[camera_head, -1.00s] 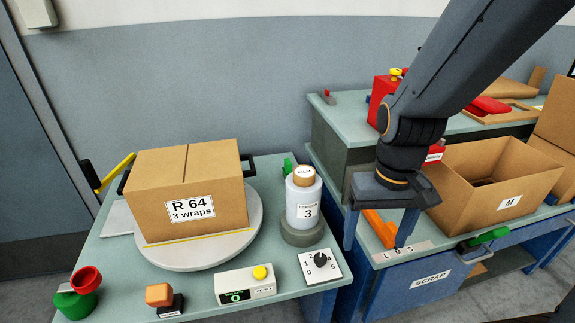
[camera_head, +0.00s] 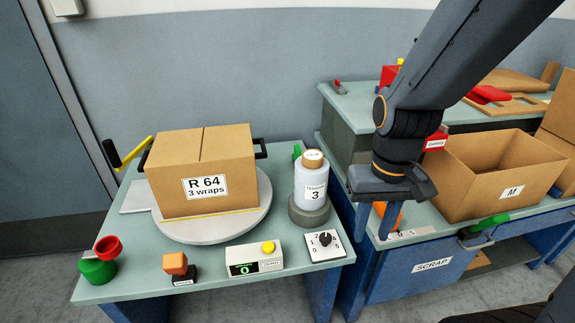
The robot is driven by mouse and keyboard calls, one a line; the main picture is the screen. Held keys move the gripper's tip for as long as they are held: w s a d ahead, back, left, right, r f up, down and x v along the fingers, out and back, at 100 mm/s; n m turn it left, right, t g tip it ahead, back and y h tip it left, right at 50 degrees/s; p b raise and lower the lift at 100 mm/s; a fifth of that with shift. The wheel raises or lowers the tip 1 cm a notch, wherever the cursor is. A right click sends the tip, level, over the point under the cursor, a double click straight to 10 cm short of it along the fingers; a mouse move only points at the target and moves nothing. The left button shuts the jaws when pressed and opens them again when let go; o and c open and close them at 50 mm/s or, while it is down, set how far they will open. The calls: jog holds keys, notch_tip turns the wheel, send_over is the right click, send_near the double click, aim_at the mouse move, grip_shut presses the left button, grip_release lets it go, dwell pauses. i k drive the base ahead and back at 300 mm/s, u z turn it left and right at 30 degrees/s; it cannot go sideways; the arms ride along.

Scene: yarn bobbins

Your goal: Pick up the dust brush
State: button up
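No object is plainly recognisable as the dust brush. A green-handled tool (camera_head: 487,224) with a dark end lies at the front edge of the right bench, below the open carton; it may be the brush, but its bristles cannot be made out. My gripper (camera_head: 371,240) points down at the left front of that bench, well left of the green-handled tool. Its fingers are apart, with nothing seen between them. An orange item (camera_head: 380,209) shows behind the fingers, partly hidden by them.
An open carton (camera_head: 485,190) marked M stands on the right bench.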

aim_at(297, 152)
jog(key=u, duration=0.5)
jog(key=k, duration=1.15)
jog(key=u, duration=0.95)
jog(key=i, duration=1.55)
jog(key=z, duration=1)
jog(key=i, duration=0.8)
jog(key=z, duration=0.95)
